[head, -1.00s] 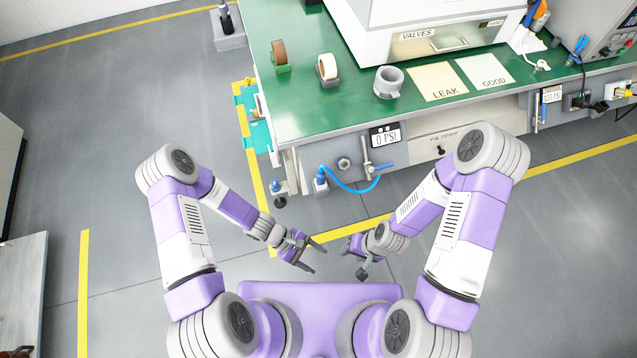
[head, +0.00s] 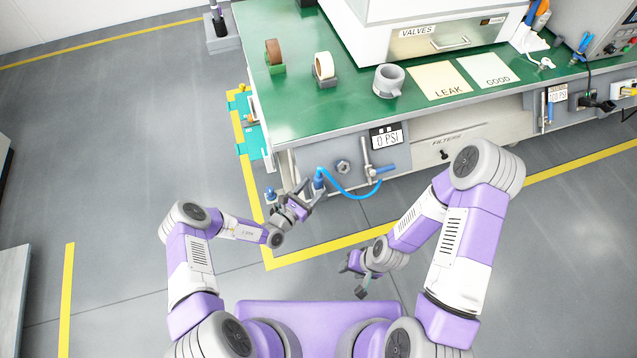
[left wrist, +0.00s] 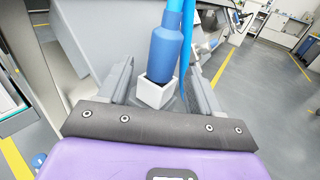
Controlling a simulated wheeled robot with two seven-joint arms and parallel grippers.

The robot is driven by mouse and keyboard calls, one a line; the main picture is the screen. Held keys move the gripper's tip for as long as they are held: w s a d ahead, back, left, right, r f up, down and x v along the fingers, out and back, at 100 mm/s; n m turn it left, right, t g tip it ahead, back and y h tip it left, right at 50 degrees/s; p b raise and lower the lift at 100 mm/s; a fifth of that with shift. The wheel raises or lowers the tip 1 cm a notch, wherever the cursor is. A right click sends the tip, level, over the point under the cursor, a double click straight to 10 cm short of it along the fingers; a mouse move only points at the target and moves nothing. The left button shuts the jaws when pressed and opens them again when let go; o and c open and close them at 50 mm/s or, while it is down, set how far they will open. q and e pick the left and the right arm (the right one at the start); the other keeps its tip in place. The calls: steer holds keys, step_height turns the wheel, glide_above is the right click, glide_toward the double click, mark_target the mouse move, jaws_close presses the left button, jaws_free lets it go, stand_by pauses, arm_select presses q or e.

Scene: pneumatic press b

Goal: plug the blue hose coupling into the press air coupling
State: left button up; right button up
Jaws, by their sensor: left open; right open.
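The blue hose coupling (head: 319,178) stands upright in a small pale square holder at the bench's front left. It also shows in the left wrist view (left wrist: 166,50), with the white holder (left wrist: 153,93) around its lower end. My left gripper (head: 306,191) is open close in front of it. In the left wrist view the coupling appears between my left fingers, with no clear contact. A round metal fitting (head: 343,167) on the front panel looks like the press air coupling; nothing is plugged into it. My right gripper (head: 352,281) is open and empty, lower, over the floor.
The blue hose (head: 345,194) loops from the coupling to a valve with a blue handle (head: 386,168). A gauge (head: 387,138) above reads 0 PSI. The green bench top (head: 300,108) overhangs the panel. The floor between my arms is clear.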

arm_select(q)
steer(key=x, duration=0.2)
steer(key=b+x, duration=0.1)
steer(key=shift+w+d+r, duration=0.2)
steer(key=shift+w+d, duration=0.05)
steer(key=shift+d, duration=0.1)
steer(key=c, duration=1)
step_height(320, 180, up, 10)
steer(key=p, duration=0.4)
steer(key=shift+c, duration=0.2)
steer(key=shift+r+p, duration=0.15)
steer(key=shift+p, duration=0.25)
step_height(320, 180, up, 5)
steer(key=p, duration=0.5)
glide_above(315, 186)
steer(key=x, duration=0.2)
steer(key=shift+s+r, duration=0.15)
steer(key=shift+s, duration=0.05)
